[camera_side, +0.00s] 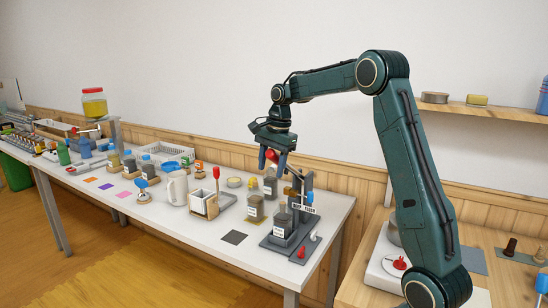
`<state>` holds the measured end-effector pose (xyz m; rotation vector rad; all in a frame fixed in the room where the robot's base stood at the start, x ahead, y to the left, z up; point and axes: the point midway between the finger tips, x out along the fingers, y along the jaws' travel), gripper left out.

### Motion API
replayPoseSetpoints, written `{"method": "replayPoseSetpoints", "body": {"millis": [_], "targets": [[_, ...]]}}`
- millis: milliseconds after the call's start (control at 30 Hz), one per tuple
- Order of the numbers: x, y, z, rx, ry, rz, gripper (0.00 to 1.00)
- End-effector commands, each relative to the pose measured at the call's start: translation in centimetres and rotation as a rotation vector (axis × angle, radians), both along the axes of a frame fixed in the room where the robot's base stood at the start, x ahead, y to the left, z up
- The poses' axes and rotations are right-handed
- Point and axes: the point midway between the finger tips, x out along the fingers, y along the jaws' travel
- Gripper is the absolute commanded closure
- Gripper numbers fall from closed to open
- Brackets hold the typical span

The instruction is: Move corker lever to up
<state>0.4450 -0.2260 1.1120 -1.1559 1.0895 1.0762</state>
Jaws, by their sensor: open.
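The corker (307,190) stands on a grey base at the near right end of the white table. A red ball knob (271,156), which looks like the end of the corker lever, is high at the left of its column. My gripper (272,160) is open and points down, with its fingers on either side of the red knob in this view. I cannot tell whether the fingers touch it. A jar with a dark content (282,224) stands on the corker's base under the head.
Several jars, including one on a yellow mat (255,208), stand left of the corker. A dark square mat (234,238) lies bare in front.

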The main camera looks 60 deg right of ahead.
Motion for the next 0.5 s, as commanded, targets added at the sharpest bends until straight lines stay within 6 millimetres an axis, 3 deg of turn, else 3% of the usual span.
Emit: {"method": "replayPoseSetpoints", "body": {"millis": [367, 500], "targets": [[-0.5, 0.7, -1.4, -0.081, 0.01, 0.006, 0.52], [-0.7, 0.6, 0.7, -0.083, 0.005, 0.003, 0.52]]}}
